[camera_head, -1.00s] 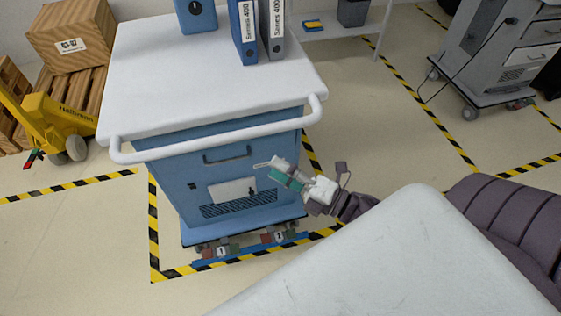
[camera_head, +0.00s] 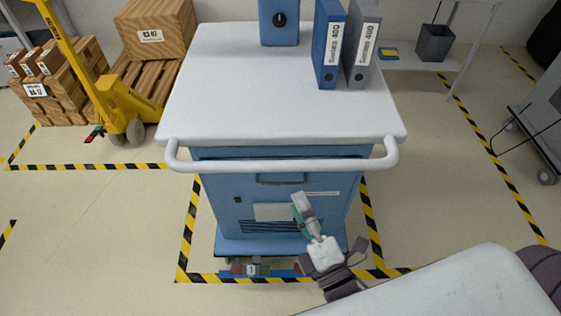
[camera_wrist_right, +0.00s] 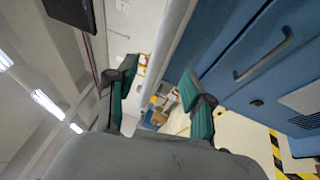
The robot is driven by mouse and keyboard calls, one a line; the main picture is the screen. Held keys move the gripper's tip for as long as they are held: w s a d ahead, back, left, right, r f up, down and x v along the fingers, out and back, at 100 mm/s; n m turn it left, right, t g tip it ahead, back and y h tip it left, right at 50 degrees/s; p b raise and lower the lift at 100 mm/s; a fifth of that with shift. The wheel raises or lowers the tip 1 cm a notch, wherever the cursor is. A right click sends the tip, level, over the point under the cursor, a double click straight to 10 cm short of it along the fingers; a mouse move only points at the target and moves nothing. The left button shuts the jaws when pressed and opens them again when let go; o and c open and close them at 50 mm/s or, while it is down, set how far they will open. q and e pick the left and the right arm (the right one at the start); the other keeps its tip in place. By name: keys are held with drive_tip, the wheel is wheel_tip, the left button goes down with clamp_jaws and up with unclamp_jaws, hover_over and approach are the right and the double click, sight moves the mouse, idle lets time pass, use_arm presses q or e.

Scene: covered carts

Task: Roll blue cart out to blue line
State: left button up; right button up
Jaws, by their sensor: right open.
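The blue cart (camera_head: 228,200) stands inside a yellow-black taped bay, with a white top (camera_head: 240,110) and a white push handle (camera_head: 290,165) along its near edge. A blue strip (camera_head: 290,273) shows on the floor at its near base, partly hidden by small items; I cannot tell if it is the blue line. My right gripper (camera_head: 302,207) is in front of the cart's front panel, below the handle. In the right wrist view the gripper (camera_wrist_right: 160,90) has its fingers apart, with the handle bar (camera_wrist_right: 170,50) passing beyond them. My left gripper is not in view.
Binders (camera_head: 328,50) and a blue box (camera_head: 279,22) stand on the cart top. A yellow pallet jack (camera_head: 115,95) and wooden pallets are at the left. A grey cart (camera_head: 545,110) is at the right.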

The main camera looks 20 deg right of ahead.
sight(280, 166)
drive_tip(key=p+x, duration=0.1)
drive_tip(key=x, duration=0.5)
drive_tip(key=shift+r, duration=0.1)
drive_tip(key=x, duration=0.4)
drive_tip(key=shift+w+p, duration=0.1)
drive_tip(key=shift+p, duration=0.25)
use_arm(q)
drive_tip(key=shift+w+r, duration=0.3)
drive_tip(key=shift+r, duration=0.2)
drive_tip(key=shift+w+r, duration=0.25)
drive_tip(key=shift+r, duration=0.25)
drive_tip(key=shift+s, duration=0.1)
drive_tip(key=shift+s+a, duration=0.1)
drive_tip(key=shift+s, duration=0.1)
use_arm(e)
clamp_jaws()
